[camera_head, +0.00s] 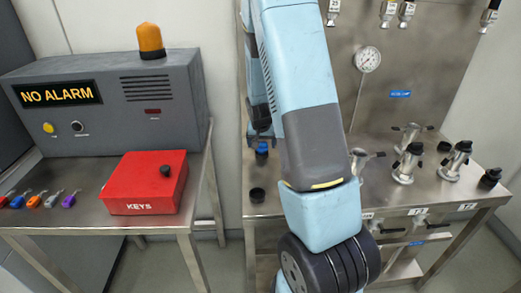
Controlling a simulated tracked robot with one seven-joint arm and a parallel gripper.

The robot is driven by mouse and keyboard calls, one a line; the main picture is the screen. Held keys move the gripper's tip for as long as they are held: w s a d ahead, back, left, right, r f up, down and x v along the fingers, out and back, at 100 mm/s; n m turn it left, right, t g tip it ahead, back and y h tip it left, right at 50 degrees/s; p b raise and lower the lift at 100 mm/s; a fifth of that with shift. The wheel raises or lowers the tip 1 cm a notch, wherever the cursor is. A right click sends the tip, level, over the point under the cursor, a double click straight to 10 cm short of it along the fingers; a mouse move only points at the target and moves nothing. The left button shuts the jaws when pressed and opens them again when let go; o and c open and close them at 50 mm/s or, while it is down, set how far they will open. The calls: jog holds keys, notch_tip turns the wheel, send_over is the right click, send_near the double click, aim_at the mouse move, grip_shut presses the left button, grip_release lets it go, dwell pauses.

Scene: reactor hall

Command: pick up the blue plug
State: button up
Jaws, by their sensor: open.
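The blue plug (262,150) is a small blue piece with a darker lower part. It stands at the back left of the steel bench (300,203). My gripper (261,139) is open and points down right above the plug, partly hidden behind my own arm. The fingertips are at or near the plug's top. Whether they touch it or reach around it is too small to tell.
A black round cap (257,194) sits nearer on the bench. Several metal valves, one of them here (406,163), and a black knob (490,178) stand to the right. A red keys box (143,182) is on the left table.

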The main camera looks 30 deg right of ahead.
jog(key=shift+f, duration=0.15)
jog(key=shift+c, duration=0.3)
jog(key=c, duration=1.1)
